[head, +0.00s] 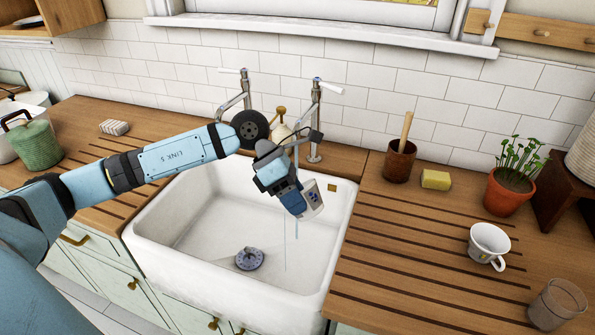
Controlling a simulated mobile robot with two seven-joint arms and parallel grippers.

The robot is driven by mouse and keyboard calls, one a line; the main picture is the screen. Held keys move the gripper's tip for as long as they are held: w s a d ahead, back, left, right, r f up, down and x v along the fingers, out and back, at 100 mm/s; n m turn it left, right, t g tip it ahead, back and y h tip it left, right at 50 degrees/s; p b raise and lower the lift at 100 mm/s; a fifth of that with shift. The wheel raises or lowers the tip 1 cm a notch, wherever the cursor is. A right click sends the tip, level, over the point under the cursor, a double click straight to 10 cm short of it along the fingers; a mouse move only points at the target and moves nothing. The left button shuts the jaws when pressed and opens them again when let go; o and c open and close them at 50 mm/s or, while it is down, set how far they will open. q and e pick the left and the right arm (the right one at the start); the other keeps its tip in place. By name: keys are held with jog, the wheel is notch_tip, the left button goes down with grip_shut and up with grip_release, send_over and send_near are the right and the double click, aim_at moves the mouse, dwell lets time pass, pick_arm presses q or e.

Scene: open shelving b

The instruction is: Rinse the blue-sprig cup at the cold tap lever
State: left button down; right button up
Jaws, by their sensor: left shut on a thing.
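My left gripper (292,197) is over the right half of the white sink (185,225). It is shut on the blue-sprig cup (314,201), a white cup with blue marks, held tilted above the basin; its mouth is not clearly seen. The cold tap lever (332,87) tops the right-hand tap, which has a small blue mark. Thin pale vertical lines, apparently water, run down beside the cup into the basin. My right gripper is out of view.
A second white cup (489,245) with a dark pattern and a clear glass (555,305) stand on the right drainboard. A yellow sponge (436,180), a brown pot (399,163) and a potted plant (508,192) stand behind. The other tap (243,92) is left.

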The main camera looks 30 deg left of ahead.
pick_arm(q)
jog(key=shift+r, duration=0.1)
jog(key=shift+r+y+p, duration=0.15)
jog(key=shift+y+p, duration=0.25)
jog(key=shift+p, duration=0.05)
jog(key=shift+d+r+y+p, duration=0.1)
jog(key=shift+y+p, duration=0.6)
jog(key=shift+y, duration=0.5)
jog(key=y, duration=0.3)
jog(key=shift+p, duration=0.3)
jog(key=shift+f+y, duration=0.35)
jog(key=shift+y, duration=0.55)
